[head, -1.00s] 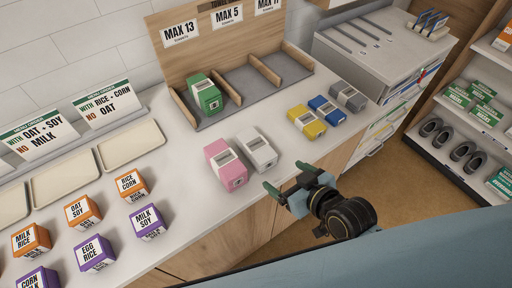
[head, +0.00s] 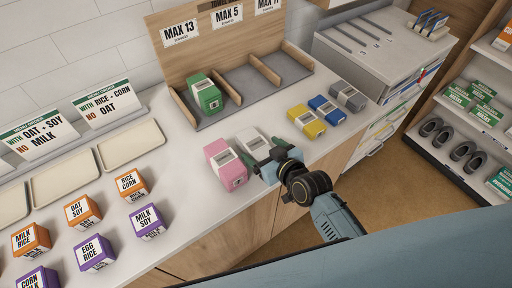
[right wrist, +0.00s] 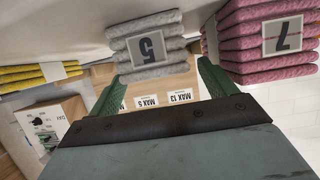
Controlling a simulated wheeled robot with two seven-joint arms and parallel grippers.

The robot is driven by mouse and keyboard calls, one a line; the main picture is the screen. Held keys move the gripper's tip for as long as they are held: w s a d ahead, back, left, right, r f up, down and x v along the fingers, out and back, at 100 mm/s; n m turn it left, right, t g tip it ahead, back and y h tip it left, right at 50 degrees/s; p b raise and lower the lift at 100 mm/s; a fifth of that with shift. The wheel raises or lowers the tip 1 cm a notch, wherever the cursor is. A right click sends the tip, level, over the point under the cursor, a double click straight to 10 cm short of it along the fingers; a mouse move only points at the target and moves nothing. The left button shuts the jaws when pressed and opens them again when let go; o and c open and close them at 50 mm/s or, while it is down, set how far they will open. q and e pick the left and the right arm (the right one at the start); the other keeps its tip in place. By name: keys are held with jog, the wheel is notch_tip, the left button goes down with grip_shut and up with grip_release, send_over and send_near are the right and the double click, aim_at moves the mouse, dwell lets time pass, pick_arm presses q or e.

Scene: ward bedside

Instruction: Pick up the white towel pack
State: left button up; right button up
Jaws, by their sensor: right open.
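The white towel pack (head: 250,139) lies on the white counter, partly hidden by my right gripper (head: 263,157). In the right wrist view, which is upside down, the pack (right wrist: 150,28) looks like a pale grey folded stack with a "5" label. My right gripper (right wrist: 160,80) is open and empty, with its green fingers at either side of the pack's line. I cannot tell whether the fingertips reach past its near face. My left gripper is not in view.
A pink towel pack (head: 225,165) stands close on the left of the white one. Yellow (head: 306,121), blue (head: 327,110) and grey (head: 348,97) packs lie to the right. A wooden divider rack (head: 255,82) behind holds a green pack (head: 204,93); its other compartments are empty.

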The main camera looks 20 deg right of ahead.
jog(key=x, duration=0.2)
jog(key=shift+w+f, duration=0.1)
jog(key=shift+w, duration=0.25)
jog(key=c, duration=1.1)
jog(key=shift+c, duration=0.2)
